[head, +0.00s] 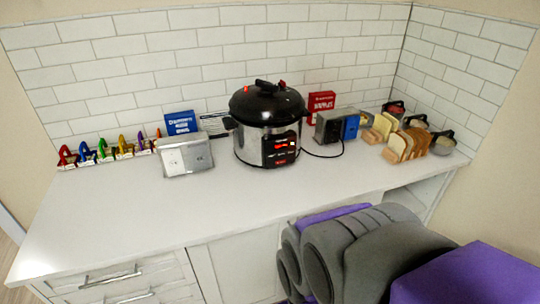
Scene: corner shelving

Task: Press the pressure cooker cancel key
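The pressure cooker (258,145) stands upright on the white counter, near the tiled back wall. It has a black lid, a silver body and a black control panel (281,149) facing the front. The panel shows a red-lit display and several small lit marks. The cancel key is too small to make out among them. My grey and purple arm links show at the lower right, in front of the counter. My gripper is not in view.
Coloured letter-like figures (108,150) line the far left. A silver appliance (328,127) and bread slices (404,145) stand right. The counter's front left (120,220) is clear.

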